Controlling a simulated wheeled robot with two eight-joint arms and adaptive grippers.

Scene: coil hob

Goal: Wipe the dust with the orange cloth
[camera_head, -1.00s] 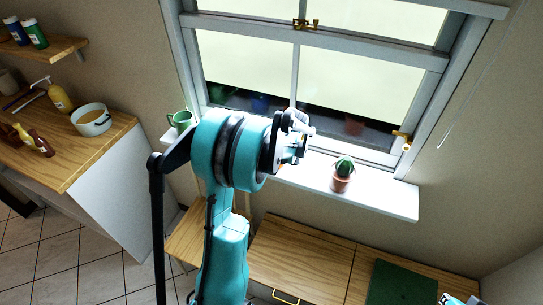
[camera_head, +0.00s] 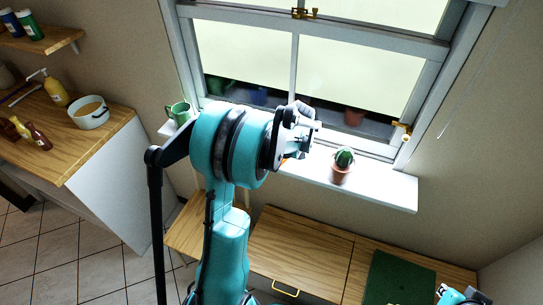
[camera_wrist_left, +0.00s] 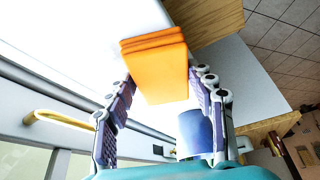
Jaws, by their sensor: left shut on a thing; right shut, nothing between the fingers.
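The orange cloth (camera_wrist_left: 157,75) is a folded, layered pad in the left wrist view, held between the two fingers of my left gripper (camera_wrist_left: 166,78). White sill surface shows behind and beside it. I cannot tell whether the cloth touches the sill. No dust can be made out. My right gripper (camera_head: 455,296) shows only partly at the lower right edge, shut and empty, over the wooden cabinet top.
A blue cylinder (camera_wrist_left: 194,132) is close beside the fingers. The window frame (camera_head: 390,150) rises behind. A green mat (camera_head: 400,280) lies on the cabinet.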

